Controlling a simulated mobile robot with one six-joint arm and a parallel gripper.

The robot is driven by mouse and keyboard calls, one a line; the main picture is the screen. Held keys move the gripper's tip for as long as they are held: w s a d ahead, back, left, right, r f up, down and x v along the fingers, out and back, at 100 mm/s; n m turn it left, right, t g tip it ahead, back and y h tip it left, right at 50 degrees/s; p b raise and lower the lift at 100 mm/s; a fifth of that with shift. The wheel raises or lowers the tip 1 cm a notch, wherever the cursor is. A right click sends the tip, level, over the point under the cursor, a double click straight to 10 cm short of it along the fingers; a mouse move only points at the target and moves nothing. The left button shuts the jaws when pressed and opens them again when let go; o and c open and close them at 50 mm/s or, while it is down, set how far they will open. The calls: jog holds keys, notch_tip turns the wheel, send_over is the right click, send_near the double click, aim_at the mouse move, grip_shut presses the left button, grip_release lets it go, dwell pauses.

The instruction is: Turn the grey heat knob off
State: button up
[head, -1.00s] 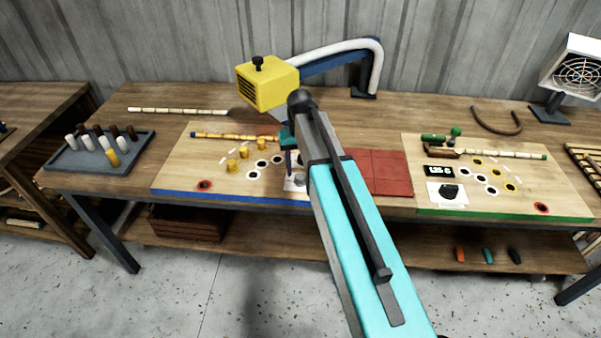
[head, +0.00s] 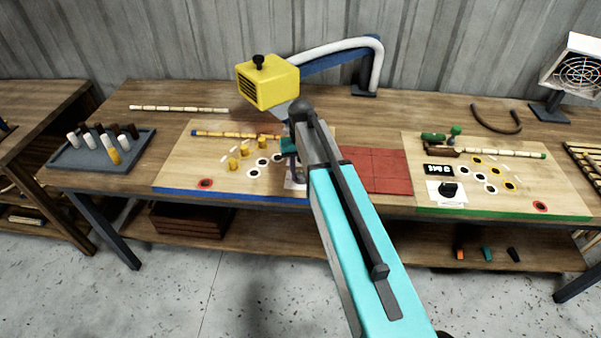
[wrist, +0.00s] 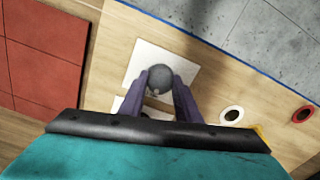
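The grey heat knob (wrist: 159,79) sits on a white plate (wrist: 182,66) on the blue-edged board, shown in the wrist view. The purple fingers of my gripper (wrist: 160,84) are on both sides of it, with no clear gap, so they look closed on it. The knob's pointer direction cannot be made out. In the head view my gripper (head: 291,165) is low over the blue-edged board (head: 180,178), and my arm hides the knob there.
Red tiles (head: 376,170) lie right of my arm. Yellow pegs (head: 233,163) and a striped rattan stick (head: 225,134) are left of my gripper. A yellow heater box (head: 268,84) stands behind. Another board (head: 550,195) with a black knob (head: 448,189) is at the right.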

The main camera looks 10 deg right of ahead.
jog(key=shift+c, duration=0.9)
jog(key=shift+n, duration=0.4)
jog(key=n+b, duration=0.1)
jog(key=n, duration=0.2)
jog(key=n+b, duration=0.1)
jog(key=n, duration=0.4)
jog(key=shift+n, duration=0.3)
jog(key=n+b, duration=0.1)
jog(key=n, duration=0.7)
jog(key=shift+n, duration=0.3)
